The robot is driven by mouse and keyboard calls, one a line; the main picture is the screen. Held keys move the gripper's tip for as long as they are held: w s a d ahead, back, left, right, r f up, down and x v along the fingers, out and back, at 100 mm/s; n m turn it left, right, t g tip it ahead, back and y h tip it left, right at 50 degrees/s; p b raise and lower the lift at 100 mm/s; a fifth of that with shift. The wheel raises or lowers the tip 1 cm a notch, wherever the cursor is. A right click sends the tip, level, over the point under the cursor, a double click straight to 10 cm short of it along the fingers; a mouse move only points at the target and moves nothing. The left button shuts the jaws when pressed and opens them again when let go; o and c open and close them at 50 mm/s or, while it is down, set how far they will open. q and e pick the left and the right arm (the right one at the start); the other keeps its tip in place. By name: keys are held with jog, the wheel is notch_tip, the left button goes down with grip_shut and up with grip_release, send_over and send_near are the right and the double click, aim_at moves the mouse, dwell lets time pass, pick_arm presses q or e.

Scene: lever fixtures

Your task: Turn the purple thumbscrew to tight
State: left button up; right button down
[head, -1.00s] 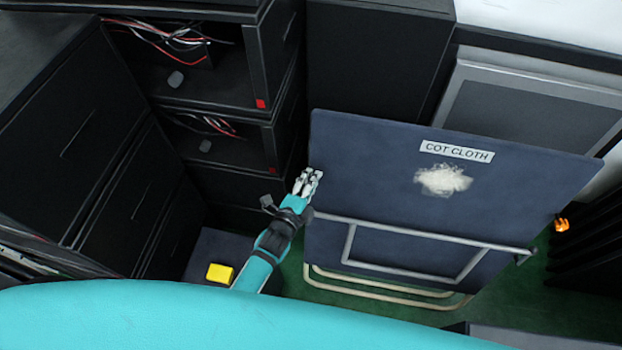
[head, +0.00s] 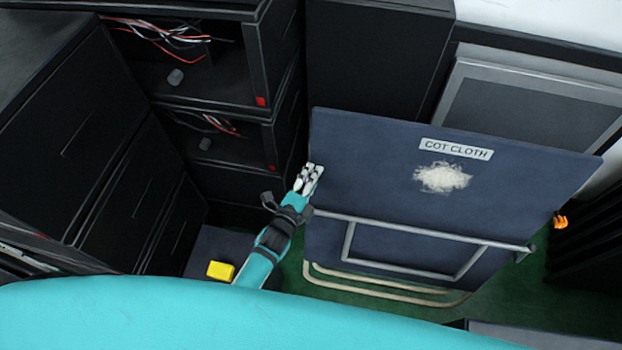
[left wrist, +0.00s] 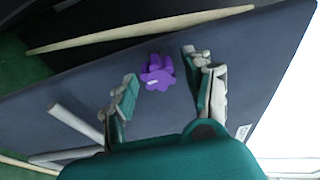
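The purple thumbscrew (left wrist: 158,74) shows in the left wrist view, on the face of the dark blue panel (left wrist: 75,110). It has rounded lobes and a small white mark. My left gripper (left wrist: 162,69) is open, with one finger on each side of the thumbscrew and gaps between; neither finger visibly touches it. In the head view my left gripper (head: 308,178) is at the left edge of the panel (head: 370,180), and the thumbscrew cannot be made out there. My right gripper is not in view.
The panel carries a "COT CLOTH" label (head: 456,149), a pale fuzzy patch (head: 442,177) and a grey tube frame (head: 420,232). Black cabinets (head: 205,95) stand close on the left. A yellow block (head: 220,271) lies low beside my left arm.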

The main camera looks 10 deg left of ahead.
pick_arm(q)
jog(key=v, duration=1.2)
dwell(0.5)
